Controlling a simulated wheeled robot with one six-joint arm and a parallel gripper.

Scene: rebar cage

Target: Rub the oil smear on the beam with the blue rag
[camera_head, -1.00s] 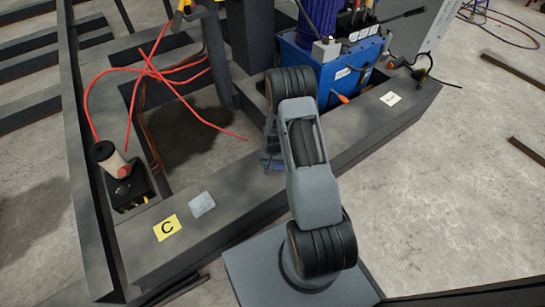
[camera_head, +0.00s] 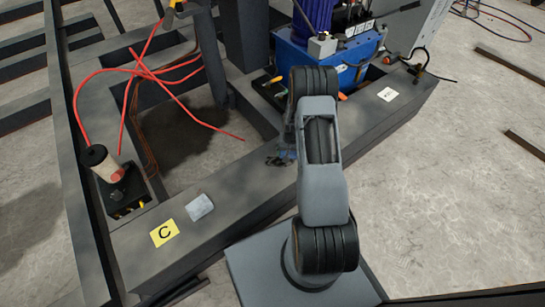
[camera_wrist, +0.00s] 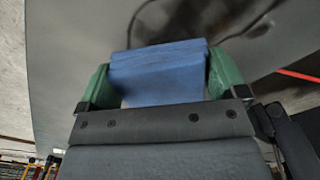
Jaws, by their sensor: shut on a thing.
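The blue rag (camera_wrist: 158,82) is a folded block between the green fingers of my gripper (camera_wrist: 161,72) in the wrist view. My gripper is shut on it. In the head view my gripper (camera_head: 283,153) is low over the grey beam (camera_head: 240,182), mostly hidden by my arm. Only a little blue shows there. In the wrist view a dark patch with a curved streak (camera_wrist: 190,18) lies on the grey surface just beyond the rag; I cannot tell whether it is smear or shadow. Whether the rag touches the beam is unclear.
A blue machine (camera_head: 345,66) stands behind my arm. A yellow C card (camera_head: 164,232) and a pale grey pad (camera_head: 199,207) lie on the beam at left. A black device with a roll (camera_head: 122,185) and red cables (camera_head: 160,75) are further left.

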